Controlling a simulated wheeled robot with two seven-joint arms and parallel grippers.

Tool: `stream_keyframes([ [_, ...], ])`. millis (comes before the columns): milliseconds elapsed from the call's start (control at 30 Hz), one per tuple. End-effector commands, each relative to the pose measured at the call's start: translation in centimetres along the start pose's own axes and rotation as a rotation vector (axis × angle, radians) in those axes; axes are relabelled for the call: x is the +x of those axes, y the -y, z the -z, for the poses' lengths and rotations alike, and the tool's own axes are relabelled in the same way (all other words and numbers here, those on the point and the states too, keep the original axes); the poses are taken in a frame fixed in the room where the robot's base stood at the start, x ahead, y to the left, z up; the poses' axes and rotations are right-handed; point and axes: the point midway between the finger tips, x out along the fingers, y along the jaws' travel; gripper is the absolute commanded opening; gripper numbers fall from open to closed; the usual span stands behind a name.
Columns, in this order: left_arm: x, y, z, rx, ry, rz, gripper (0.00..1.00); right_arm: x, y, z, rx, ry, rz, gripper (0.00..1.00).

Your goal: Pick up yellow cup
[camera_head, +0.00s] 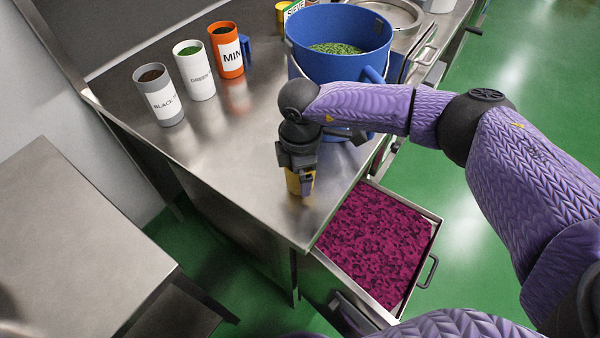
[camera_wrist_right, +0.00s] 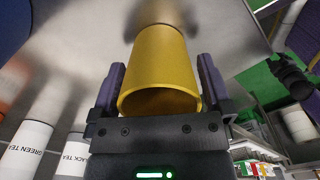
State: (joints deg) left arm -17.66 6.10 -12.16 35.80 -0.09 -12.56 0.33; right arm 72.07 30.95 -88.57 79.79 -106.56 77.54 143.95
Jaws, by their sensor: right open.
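The yellow cup (camera_head: 293,184) stands on the steel table near its front corner, mostly hidden under my right gripper in the head view. In the right wrist view the yellow cup (camera_wrist_right: 162,65) sits between the two purple fingers of my right gripper (camera_wrist_right: 158,88). The fingers are open, one on each side of the cup, with a small gap visible. In the head view my right gripper (camera_head: 303,184) points down over the cup. My left gripper is not in view.
A blue bucket (camera_head: 330,68) with green leaves stands behind the gripper. Grey (camera_head: 160,97), white (camera_head: 194,72) and orange (camera_head: 225,50) labelled cups stand at the back left. An open drawer (camera_head: 437,235) of magenta material is at the lower right. The table left of the gripper is clear.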

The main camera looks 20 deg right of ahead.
Motion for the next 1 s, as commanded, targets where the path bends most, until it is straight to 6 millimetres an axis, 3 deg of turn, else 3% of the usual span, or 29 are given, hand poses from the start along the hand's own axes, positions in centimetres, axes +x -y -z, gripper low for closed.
stream_keyframes([
  [67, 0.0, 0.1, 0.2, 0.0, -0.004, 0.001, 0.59, -0.1, 0.0, 0.0, 0.0, 0.0, 0.0, 0.98],
  [400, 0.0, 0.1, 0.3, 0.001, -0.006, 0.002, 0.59, -0.1, 0.0, 0.0, -0.001, -0.001, 0.0, 0.28],
  [667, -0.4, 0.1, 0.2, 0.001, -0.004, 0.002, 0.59, -1.0, 0.0, 0.0, -0.001, -0.001, -0.001, 0.28],
  [900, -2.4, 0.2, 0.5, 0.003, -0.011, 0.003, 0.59, -7.3, -0.1, 0.0, -0.001, -0.002, -0.004, 0.28],
  [1000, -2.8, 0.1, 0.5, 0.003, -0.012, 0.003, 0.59, -9.2, 0.0, 0.0, -0.001, -0.002, -0.002, 0.28],
])
